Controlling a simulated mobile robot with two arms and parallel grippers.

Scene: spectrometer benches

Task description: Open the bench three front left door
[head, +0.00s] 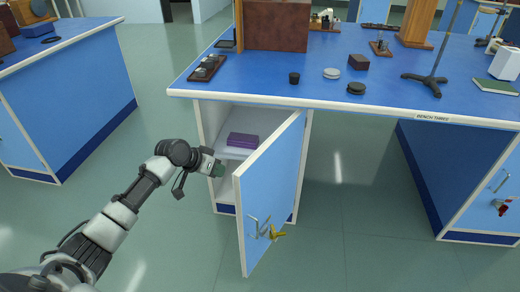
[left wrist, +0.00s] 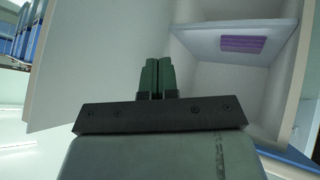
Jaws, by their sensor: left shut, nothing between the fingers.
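Bench three's front left door (head: 272,190) stands wide open, swung out toward me from its right side. Its blue outer face carries a metal handle (head: 259,228) and a yellow key-like piece (head: 277,235). My left gripper (head: 219,170) is shut and empty, on the inner side of the door near its free edge, in front of the cabinet opening. In the left wrist view, the closed fingers (left wrist: 157,76) point between the door's pale inner face (left wrist: 95,65) and the cabinet interior. I cannot tell whether they touch the door. My right gripper is not in view.
A purple item (head: 242,140) lies on the cabinet shelf (head: 232,153), also seen in the left wrist view (left wrist: 259,36). The benchtop (head: 330,92) above holds several small things. Another blue bench (head: 70,95) stands at left. The floor (head: 345,235) right of the door is clear.

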